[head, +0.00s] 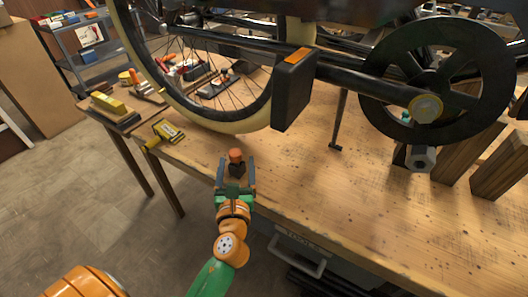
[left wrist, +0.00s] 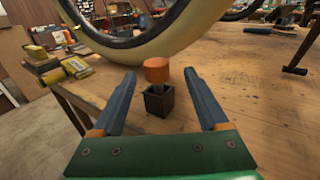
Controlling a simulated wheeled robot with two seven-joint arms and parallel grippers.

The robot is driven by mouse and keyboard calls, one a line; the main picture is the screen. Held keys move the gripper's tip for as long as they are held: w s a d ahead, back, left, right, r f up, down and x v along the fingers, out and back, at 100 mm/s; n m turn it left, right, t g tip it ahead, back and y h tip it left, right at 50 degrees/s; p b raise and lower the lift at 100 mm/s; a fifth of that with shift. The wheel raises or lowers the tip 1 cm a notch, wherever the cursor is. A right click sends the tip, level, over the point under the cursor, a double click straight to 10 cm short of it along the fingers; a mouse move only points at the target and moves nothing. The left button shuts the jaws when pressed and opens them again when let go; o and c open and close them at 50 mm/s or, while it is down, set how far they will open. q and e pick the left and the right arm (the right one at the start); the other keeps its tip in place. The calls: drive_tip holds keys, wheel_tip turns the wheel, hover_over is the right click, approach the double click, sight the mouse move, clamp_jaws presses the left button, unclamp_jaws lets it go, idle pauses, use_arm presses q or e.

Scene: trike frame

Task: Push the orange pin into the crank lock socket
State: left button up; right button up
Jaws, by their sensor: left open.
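The orange pin (head: 236,155) stands upright in a small black block on the near left part of the workbench. In the left wrist view, its orange head (left wrist: 157,70) sits on a dark shank above the open-topped block (left wrist: 159,101). My left gripper (head: 236,163) is open, with a finger on each side of the pin and block and visible gaps on both sides. The crank wheel (head: 466,44) is at the right, with a yellowish hub (head: 426,108) and a grey hexagonal end (head: 421,158) below. I cannot tell which part is the lock socket. My right gripper is out of view.
The trike wheel's tyre (head: 222,123) and a black box-shaped part (head: 294,90) are beyond the pin. Yellow tools (head: 165,131) lie left. Wooden blocks (head: 501,165) stand right. The bench front (head: 330,200) is mostly clear.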

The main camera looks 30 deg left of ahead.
sight(235, 150)
use_arm(q)
drive_tip(key=x, duration=0.7)
drive_tip(key=shift+s+a+r, duration=0.15)
drive_tip(key=shift+r, duration=0.1)
drive_tip(key=shift+s+r, duration=0.1)
drive_tip(key=shift+s, duration=0.05)
drive_tip(key=shift+c, duration=1.3)
clamp_jaws()
